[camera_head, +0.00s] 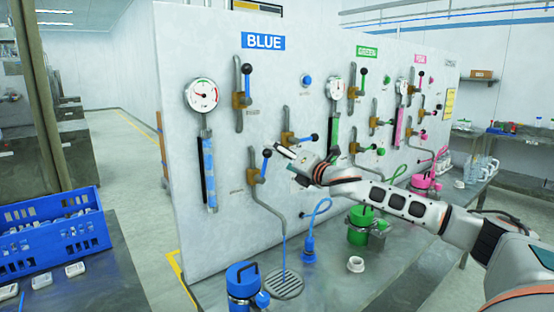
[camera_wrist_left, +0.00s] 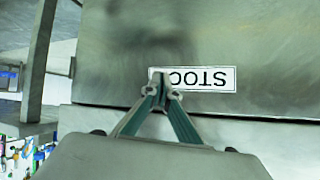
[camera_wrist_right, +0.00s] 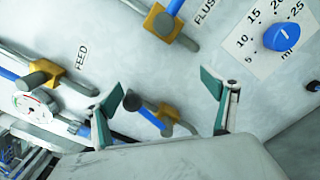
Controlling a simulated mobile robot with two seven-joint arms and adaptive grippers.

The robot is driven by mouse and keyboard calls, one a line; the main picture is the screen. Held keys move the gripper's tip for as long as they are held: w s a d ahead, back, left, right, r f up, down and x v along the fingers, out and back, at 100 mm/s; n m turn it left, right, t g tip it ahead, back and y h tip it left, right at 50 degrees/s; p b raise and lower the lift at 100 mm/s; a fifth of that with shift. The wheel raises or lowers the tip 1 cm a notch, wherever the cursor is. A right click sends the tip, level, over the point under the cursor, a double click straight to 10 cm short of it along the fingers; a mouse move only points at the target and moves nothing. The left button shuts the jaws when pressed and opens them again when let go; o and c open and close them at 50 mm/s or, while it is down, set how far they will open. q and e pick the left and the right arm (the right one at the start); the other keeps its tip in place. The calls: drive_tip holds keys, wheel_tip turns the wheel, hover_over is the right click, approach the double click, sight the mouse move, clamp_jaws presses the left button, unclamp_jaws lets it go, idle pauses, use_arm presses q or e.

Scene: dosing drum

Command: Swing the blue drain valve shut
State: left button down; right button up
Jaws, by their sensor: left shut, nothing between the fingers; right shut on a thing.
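The blue drain valve (camera_head: 257,168) is the lowest valve of the BLUE group, with a brass body and its blue lever pointing up. My right gripper (camera_head: 283,151) is just right of the lever's black knob. In the right wrist view the lever (camera_wrist_right: 150,117) lies between the fingers of my right gripper (camera_wrist_right: 165,103), its knob close to the left finger. The contact itself is hard to make out. My left gripper (camera_wrist_left: 160,95) is shut and empty; the head view does not show it.
The white panel (camera_head: 225,45) carries several other valves, including FEED (camera_head: 242,98). A blue canister (camera_head: 243,283) stands beside the round grate (camera_head: 287,285). A green canister (camera_head: 360,228) stands to the right. A blue crate (camera_head: 50,235) is at the left.

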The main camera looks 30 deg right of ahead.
drive_tip(key=shift+w+d+f+b, duration=0.1)
drive_tip(key=shift+d+f+b, duration=0.25)
drive_tip(key=shift+f, duration=0.6)
drive_tip(key=shift+d+f+b, duration=0.25)
drive_tip(key=shift+f+b, duration=0.15)
drive_tip(key=shift+f, duration=0.55)
drive_tip(key=shift+w+d+f+b, duration=0.1)
drive_tip(key=shift+d+f+b, duration=0.25)
drive_tip(key=shift+f, duration=0.6)
drive_tip(key=shift+f+b, duration=0.8)
drive_tip(key=shift+f, duration=0.35)
drive_tip(key=shift+d+f, duration=0.1)
drive_tip(key=shift+f, duration=0.45)
